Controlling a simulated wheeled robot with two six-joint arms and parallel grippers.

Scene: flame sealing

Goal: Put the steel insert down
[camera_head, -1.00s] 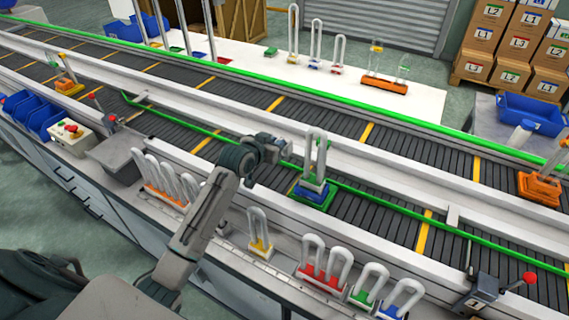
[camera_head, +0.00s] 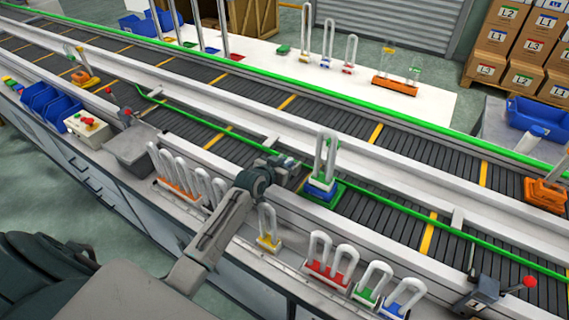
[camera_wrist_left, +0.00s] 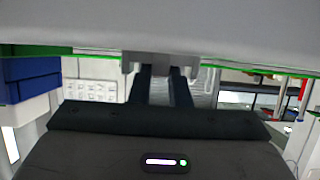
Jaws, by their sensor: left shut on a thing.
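My left gripper (camera_head: 290,168) reaches over the near rail of the conveyor, at the left side of a green pallet (camera_head: 326,200). In the left wrist view its two dark fingers (camera_wrist_left: 163,85) are close together, with a grey bracket-like piece at their tips, which looks like the steel insert (camera_wrist_left: 160,58). In the head view this piece is too small to make out. The pallet carries a blue block (camera_head: 318,187) with upright pale U-shaped tubes (camera_head: 324,152). I cannot tell whether the held piece touches the block or tubes. My right gripper is not in view.
On the near ledge stand U-tubes in an orange rack (camera_head: 178,190), a yellow holder (camera_head: 268,242), a red holder (camera_head: 325,277), and green and blue holders. A green guide rail (camera_head: 400,210) runs along the belt. A grey box with a red knob (camera_head: 529,282) stands at lower right.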

